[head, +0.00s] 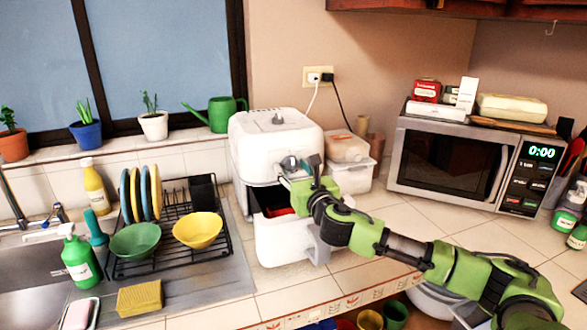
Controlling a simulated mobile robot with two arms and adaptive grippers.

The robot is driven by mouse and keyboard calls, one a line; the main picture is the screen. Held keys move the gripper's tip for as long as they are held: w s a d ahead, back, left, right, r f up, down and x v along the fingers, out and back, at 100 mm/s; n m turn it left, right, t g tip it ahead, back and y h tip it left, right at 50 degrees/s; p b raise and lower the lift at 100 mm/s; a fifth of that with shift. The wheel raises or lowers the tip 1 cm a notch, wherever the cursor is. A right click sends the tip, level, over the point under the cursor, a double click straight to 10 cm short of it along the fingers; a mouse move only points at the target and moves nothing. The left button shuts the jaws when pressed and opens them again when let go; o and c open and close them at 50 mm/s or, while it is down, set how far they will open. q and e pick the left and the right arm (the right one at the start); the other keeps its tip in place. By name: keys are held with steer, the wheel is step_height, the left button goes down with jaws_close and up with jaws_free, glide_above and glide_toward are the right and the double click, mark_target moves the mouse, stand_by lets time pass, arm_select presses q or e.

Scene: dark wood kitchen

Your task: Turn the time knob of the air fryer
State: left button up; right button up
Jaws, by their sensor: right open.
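The white air fryer (262,128) stands on the tiled counter in the middle of the head view. Its drawer (281,240) is pulled out at the front, with something red inside. A small grey knob shows on top of the fryer. My right gripper (289,172) is at the upper front face of the fryer, above the open drawer. It is open, and its fingers are close to a dark part on that face. The gripper and arm partly hide this front area, so I cannot tell whether they touch the time knob. My left gripper is not in view.
A dish rack (165,230) with plates and bowls stands left of the fryer, beside the sink. Food containers (348,162) stand close on its right, and a microwave (455,165) is further right. A white cord runs from the wall socket (318,76) behind the fryer.

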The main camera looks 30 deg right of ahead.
steer(key=c, duration=1.1)
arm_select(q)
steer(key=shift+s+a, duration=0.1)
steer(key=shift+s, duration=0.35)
arm_select(e)
steer(key=shift+o, duration=0.2)
steer(key=shift+m, duration=0.3)
steer(key=m, duration=0.3)
steer(key=shift+p, duration=0.35)
steer(key=m, duration=0.6)
steer(key=shift+a+r+p, duration=0.15)
steer(key=shift+p, duration=0.15)
steer(key=m, duration=0.4)
steer(key=shift+m, duration=0.3)
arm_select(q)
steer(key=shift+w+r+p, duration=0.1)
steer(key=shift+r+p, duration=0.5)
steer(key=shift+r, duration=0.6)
arm_select(e)
steer(key=shift+r+m, duration=0.15)
steer(key=shift+m, duration=2.05)
